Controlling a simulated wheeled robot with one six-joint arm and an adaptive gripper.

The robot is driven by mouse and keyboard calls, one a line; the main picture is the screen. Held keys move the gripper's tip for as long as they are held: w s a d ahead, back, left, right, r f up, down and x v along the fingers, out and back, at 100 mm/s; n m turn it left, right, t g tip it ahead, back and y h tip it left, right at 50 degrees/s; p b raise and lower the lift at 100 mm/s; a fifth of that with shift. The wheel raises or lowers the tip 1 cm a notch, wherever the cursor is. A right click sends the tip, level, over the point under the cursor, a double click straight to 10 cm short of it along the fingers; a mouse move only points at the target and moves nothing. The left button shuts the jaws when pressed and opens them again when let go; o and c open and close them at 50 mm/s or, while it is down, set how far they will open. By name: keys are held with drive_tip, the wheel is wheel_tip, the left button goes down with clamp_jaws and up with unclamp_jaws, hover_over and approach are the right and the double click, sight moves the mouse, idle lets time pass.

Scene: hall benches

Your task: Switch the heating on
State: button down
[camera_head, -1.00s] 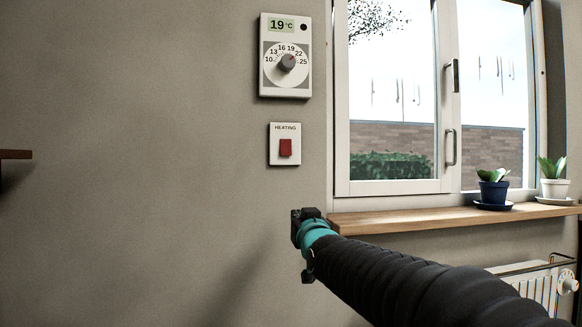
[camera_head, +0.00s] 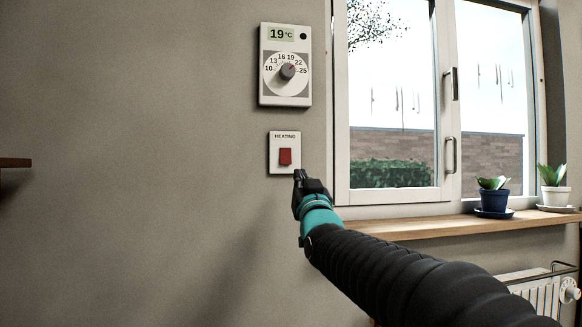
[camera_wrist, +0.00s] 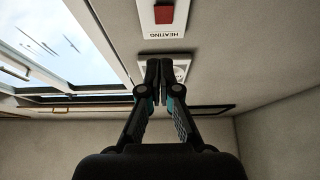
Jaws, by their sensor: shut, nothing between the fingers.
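The heating switch (camera_head: 285,157) is a red rocker on a white plate (camera_head: 284,137) labelled HEATING, on the wall left of the window. Its red rocker (camera_wrist: 164,13) shows upside down at the top of the wrist view. My gripper (camera_head: 299,174) is just below and right of the plate in the head view, its fingers together and empty. In the wrist view my gripper (camera_wrist: 159,62) points up, with the fingertips a little short of the switch plate's picture position. I cannot tell whether it touches the wall.
A thermostat (camera_head: 285,97) with a dial hangs above the switch and reads 19 °C. The window (camera_head: 441,185) and wooden sill (camera_head: 420,227) with two potted plants (camera_head: 493,200) are to the right. A radiator (camera_head: 540,295) is below the sill.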

drive_tip(key=p, duration=0.3)
approach(289, 161)
wheel_tip(289, 161, up, 4)
drive_tip(key=w, duration=0.2)
drive_tip(key=shift+w+a+f, duration=0.25)
drive_tip(key=shift+w+a, duration=0.45)
drive_tip(key=shift+w, duration=0.3)
drive_tip(key=shift+w+a+f, duration=0.15)
drive_tip(key=shift+w+f, duration=0.05)
drive_tip(key=shift+w, duration=0.4)
